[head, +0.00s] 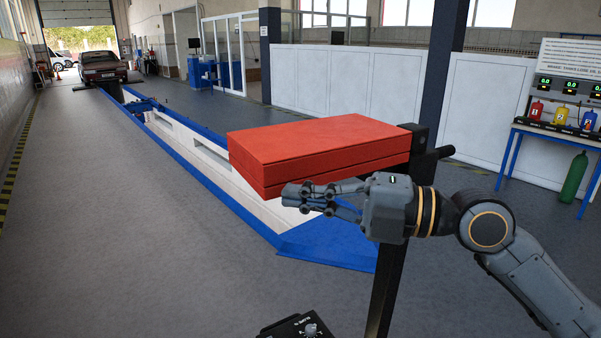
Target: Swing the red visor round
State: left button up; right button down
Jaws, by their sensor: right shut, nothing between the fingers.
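The red visor (318,145) is a thick red block with layered sides, in the middle of the head view. It sits against the upper part of a dark upright post (388,285). My right gripper (312,196) is at the visor's near lower edge, with its fingers pointing left. The fingers are shut with nothing between them. They overlap the visor's lower edge in the picture, and I cannot tell whether they touch it. My left gripper is not in view.
A blue-edged pit (215,180) runs back to a parked car (103,68). A blue table (560,138) with gauges and a green cylinder (573,178) stand at right. A dark box with a knob (300,328) is at the bottom. The floor at left is clear.

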jog(key=shift+w+a, duration=0.1)
jog(key=shift+w, duration=0.35)
jog(key=shift+w+a+f+b, duration=0.2)
jog(key=shift+w+a+b, duration=0.2)
jog(key=shift+b, duration=0.5)
jog(key=shift+w+a, duration=0.1)
jog(key=shift+w, duration=0.05)
jog(key=shift+w+a+r, duration=0.1)
jog(key=shift+w+r, duration=0.05)
jog(key=shift+s, duration=0.2)
